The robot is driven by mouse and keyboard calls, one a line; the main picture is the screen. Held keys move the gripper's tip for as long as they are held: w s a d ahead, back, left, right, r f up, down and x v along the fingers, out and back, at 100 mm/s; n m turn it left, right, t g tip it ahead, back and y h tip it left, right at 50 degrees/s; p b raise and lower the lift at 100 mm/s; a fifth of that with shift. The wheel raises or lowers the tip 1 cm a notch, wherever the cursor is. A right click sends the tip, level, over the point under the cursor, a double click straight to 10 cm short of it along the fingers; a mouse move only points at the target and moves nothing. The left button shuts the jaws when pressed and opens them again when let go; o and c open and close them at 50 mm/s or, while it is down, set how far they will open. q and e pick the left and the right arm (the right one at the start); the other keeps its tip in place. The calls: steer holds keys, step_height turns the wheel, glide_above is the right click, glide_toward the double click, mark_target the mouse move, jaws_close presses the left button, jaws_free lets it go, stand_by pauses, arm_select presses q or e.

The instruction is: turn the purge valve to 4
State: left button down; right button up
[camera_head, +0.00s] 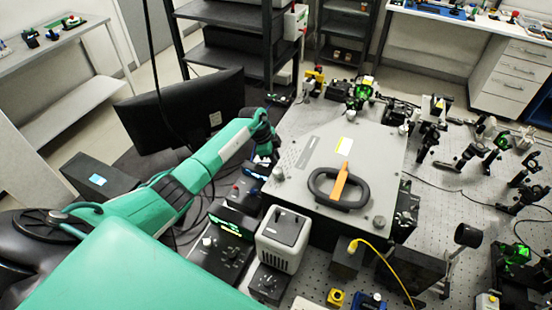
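My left gripper (268,152) is at the left edge of the large grey spectrometer box (305,190), at the end of my green arm. It points down beside the box. Its fingers are dark and small here, and I cannot tell whether they are open, shut or touching anything. I cannot make out the purge valve or its numbers; the gripper and the box's edge may hide it. A small round knob (278,172) shows on the box's left corner, just below the gripper. My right gripper is not in view.
A black handle (324,195) with an orange strip (341,181) is on the box's lid. Instruments with a green display (231,227) and a pale grey unit (286,236) crowd the near left side. A black monitor (180,112) stands behind my arm. Optics fill the right.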

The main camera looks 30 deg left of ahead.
arm_select(q)
steer(key=shift+w+f+m+g+b, duration=0.15)
steer(key=shift+m+g+b, duration=0.25)
steer(key=shift+m+b, duration=0.65)
steer(key=m+g+b, duration=0.1)
steer(key=m+b, duration=0.1)
steer(key=b, duration=0.1)
steer(key=shift+m, duration=0.25)
steer(key=shift+w+m+g+b, duration=0.1)
steer(key=shift+m+g+b, duration=0.2)
steer(key=shift+m+b, duration=0.55)
steer(key=shift+r, duration=0.2)
steer(key=c, duration=1.3)
jaws_free()
steer(key=shift+c, duration=0.2)
